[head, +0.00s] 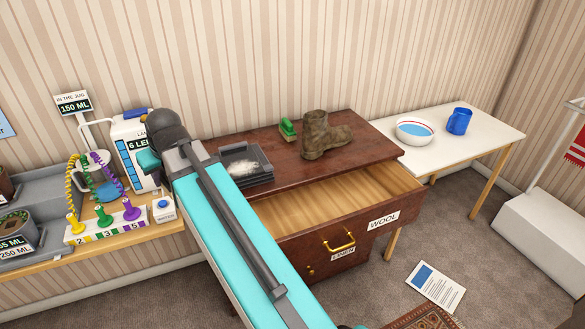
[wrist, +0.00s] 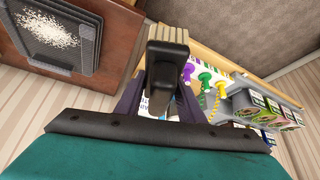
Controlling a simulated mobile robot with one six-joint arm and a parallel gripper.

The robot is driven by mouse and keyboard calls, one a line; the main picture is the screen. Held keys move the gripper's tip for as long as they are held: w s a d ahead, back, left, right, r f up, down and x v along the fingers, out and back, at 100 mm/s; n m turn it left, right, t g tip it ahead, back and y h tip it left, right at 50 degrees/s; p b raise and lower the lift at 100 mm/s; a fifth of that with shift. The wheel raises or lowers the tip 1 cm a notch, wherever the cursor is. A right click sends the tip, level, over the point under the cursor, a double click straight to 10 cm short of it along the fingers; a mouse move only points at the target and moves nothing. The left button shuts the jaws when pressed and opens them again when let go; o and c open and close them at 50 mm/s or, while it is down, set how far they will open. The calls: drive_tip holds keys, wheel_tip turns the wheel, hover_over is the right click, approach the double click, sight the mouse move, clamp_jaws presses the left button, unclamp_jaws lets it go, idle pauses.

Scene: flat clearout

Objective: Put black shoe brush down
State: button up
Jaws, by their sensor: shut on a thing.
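My gripper (wrist: 160,98) is shut on the black shoe brush (wrist: 166,62), which shows as a dark block between the fingers in the wrist view. The brush is held up in the air, over the left part of the scene near the bench with the coloured pegs. In the head view my own arm hides the gripper's fingers, and I cannot make out the brush there.
The wooden dresser (head: 290,158) has an open, empty-looking drawer (head: 335,202). On its top are a grey tray (head: 262,181) with white grains, a green brush (head: 287,129) and a brown boot (head: 322,138). A white table (head: 480,133) holds a bowl (head: 414,130) and a blue mug (head: 459,121).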

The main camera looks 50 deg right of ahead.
drive_tip(key=s+d+f+m+b, duration=0.1)
drive_tip(key=s+d+f, duration=0.2)
drive_tip(key=d, duration=1)
drive_tip(key=s+d+f+m+h+b, duration=0.1)
drive_tip(key=s+d+f, duration=0.3)
drive_tip(key=s+d, duration=0.5)
drive_tip(key=s+d+f+m+h+b, duration=0.1)
drive_tip(key=s+d+f, duration=0.2)
drive_tip(key=d, duration=1.6)
drive_tip(key=s, duration=0.3)
drive_tip(key=shift+f+m+b, duration=0.3)
drive_tip(key=shift+m+b, duration=0.1)
drive_tip(key=shift+w, duration=0.1)
drive_tip(key=w+d+p, duration=0.1)
drive_tip(key=w+d, duration=0.1)
drive_tip(key=w, duration=0.2)
drive_tip(key=w+d+f+p, duration=0.1)
drive_tip(key=w+d, duration=0.1)
drive_tip(key=w, duration=0.3)
drive_tip(key=w+d+p, duration=0.1)
drive_tip(key=w+d, duration=0.1)
drive_tip(key=w, duration=0.3)
drive_tip(key=shift+w+d+f+p, duration=0.15)
drive_tip(key=shift+d+f+p, duration=0.1)
drive_tip(key=shift+p, duration=0.15)
drive_tip(key=shift+w, duration=0.1)
drive_tip(key=shift+f, duration=0.1)
drive_tip(key=shift+f+p, duration=0.7)
drive_tip(key=shift+f, duration=0.95)
drive_tip(key=shift+f, duration=0.2)
